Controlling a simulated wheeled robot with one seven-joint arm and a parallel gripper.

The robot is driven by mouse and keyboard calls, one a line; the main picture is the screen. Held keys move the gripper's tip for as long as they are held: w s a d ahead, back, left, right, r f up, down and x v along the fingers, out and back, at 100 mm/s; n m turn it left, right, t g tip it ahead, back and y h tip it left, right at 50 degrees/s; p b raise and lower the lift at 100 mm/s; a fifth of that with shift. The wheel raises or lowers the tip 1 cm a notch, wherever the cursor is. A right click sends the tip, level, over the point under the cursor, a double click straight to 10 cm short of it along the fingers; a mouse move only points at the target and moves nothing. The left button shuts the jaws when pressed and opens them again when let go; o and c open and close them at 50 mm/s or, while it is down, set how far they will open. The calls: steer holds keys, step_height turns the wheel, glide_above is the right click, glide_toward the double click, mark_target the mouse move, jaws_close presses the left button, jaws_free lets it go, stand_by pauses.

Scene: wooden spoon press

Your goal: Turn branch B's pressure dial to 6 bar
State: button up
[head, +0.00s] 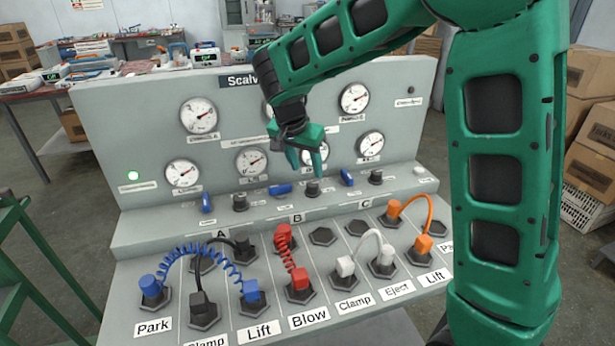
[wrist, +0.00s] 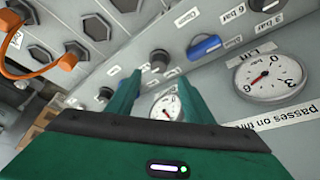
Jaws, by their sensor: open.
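Branch B's pressure dial (head: 312,187) is a small black knob on the panel's ledge, to the right of a blue lever (head: 280,190) and above the letter B. My gripper (head: 308,158) is above it, fingers pointing down, open and apart from it as far as I can tell. In the wrist view a black knob (wrist: 160,61), which looks like this dial, lies beyond and between the open fingertips (wrist: 157,80). A blue lever (wrist: 204,47) is to its right. The dial's setting is too small to read.
Similar black knobs for A (head: 240,202) and C (head: 376,177) stand either side, with a blue lever (head: 347,178) close to the right. Gauges (head: 252,162) line the upright panel behind. Blue, red, white and orange hoses (head: 416,205) plug into the lower deck.

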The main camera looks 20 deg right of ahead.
steer(key=shift+v, duration=1.45)
steer(key=s+d+r+n+g, duration=0.1)
steer(key=s+d+r+g, duration=0.1)
steer(key=s+d, duration=1.6)
steer(key=s+d+f+n+y, duration=0.1)
steer(key=s+f, duration=0.1)
steer(key=s, duration=0.7)
steer(key=s+d+f+g+y, duration=0.1)
steer(key=s+f+y, duration=0.1)
steer(key=s, duration=0.8)
steer(key=shift+d+n, duration=0.2)
steer(key=shift+n, duration=0.2)
steer(key=shift+f, duration=0.15)
